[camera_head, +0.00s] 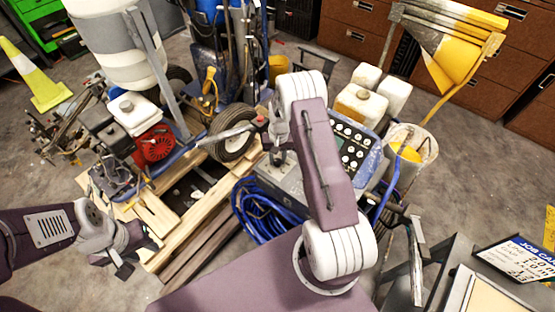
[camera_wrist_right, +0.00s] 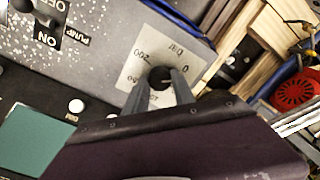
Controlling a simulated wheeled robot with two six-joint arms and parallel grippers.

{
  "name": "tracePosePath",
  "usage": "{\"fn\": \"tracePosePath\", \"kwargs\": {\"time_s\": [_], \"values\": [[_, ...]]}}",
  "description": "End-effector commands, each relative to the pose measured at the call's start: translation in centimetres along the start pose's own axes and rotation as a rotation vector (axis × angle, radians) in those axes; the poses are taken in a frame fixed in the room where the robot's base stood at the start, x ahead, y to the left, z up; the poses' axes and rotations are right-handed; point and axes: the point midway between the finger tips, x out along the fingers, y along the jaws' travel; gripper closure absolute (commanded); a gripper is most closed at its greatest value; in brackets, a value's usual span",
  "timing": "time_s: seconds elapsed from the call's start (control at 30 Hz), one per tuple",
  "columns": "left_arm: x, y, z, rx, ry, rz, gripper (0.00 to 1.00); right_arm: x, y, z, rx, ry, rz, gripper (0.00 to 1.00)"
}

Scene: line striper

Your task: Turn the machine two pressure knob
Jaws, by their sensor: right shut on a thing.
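The pressure knob (camera_wrist_right: 160,74) is a small black knob on a light dial plate (camera_wrist_right: 133,68) marked with numbers and "bar" in the right wrist view. My right gripper (camera_wrist_right: 161,84) is shut on it, one finger on each side. In the head view the grey machine (camera_head: 283,184) stands in the centre. My right arm reaches over it and hides part of its panel; the knob cannot be made out there. My left gripper (camera_head: 136,254) is at lower left, away from the machine, with its fingers apart and nothing between them.
A black pump switch (camera_wrist_right: 45,12) sits near the dial, left of it. A blue hose coil (camera_head: 258,210) and wooden pallet (camera_head: 160,215) lie beside the machine. A machine with a red engine (camera_head: 153,146) stands left. A bucket (camera_head: 415,145) and table (camera_head: 445,275) are right.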

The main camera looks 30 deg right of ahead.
Motion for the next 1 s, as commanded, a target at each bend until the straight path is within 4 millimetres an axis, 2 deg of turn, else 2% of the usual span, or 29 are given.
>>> {"fn": "tracePosePath", "kwargs": {"time_s": [0.4,0.97,1.0], "values": [[0.35,-0.01,0.04,0.0,0.0,0.0,0.64,-0.08,-0.04,-0.08,-0.176,-0.004,0.0,1.0],[0.37,-0.01,0.04,0.0,0.0,0.0,0.64,-0.12,-0.03,-0.09,-0.202,-0.004,0.0,1.0],[0.37,-0.01,0.04,0.0,0.0,0.0,0.64,-0.11,-0.03,-0.1,-0.202,-0.004,0.0,0.61]]}}
